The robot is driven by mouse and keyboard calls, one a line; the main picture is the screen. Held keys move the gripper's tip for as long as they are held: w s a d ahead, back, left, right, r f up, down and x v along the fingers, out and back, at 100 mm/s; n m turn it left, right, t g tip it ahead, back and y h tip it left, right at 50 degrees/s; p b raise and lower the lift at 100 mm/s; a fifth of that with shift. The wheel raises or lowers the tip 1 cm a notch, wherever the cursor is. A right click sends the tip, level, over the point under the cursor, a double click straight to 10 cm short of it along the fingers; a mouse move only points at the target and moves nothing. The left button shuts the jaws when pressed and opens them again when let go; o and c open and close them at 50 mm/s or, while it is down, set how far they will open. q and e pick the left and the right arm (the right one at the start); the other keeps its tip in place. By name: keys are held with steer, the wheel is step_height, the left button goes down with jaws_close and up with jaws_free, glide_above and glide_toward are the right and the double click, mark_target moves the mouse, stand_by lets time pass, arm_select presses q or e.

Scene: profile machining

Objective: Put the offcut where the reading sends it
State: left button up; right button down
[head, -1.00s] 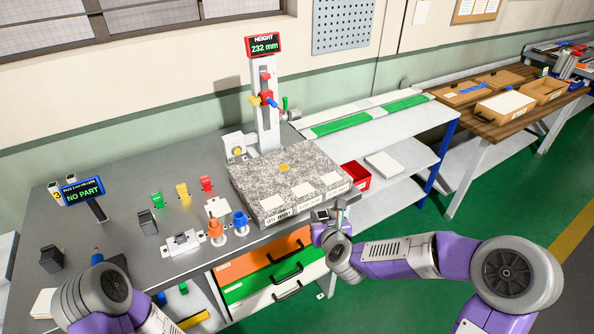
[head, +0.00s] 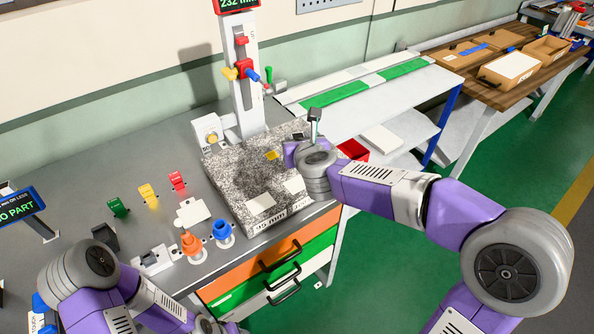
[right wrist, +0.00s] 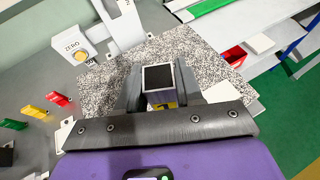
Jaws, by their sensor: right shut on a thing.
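In the right wrist view my right gripper (right wrist: 159,88) is shut on the offcut (right wrist: 158,78), a short square piece with a pale rim and dark end. The grey speckled granite plate (right wrist: 110,88) lies beneath it; whether they touch I cannot tell.
Orange (head: 270,256), green (head: 240,292) and white drawers sit below the plate. Green (head: 118,207), yellow (head: 147,193) and red (head: 177,181) tags stand left. Orange (head: 191,245) and blue (head: 222,231) pieces stand in front. A red bin (head: 353,149) is right of the plate.

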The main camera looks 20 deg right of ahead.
step_height(320, 180, down, 3)
steer(key=shift+s+r+b, duration=0.1)
steer(key=shift+b, duration=0.35)
steer(key=shift+f+b, duration=0.85)
steer(key=shift+f, duration=1.1)
steer(key=shift+f, duration=0.15)
steer(key=c, duration=0.7)
jaws_free()
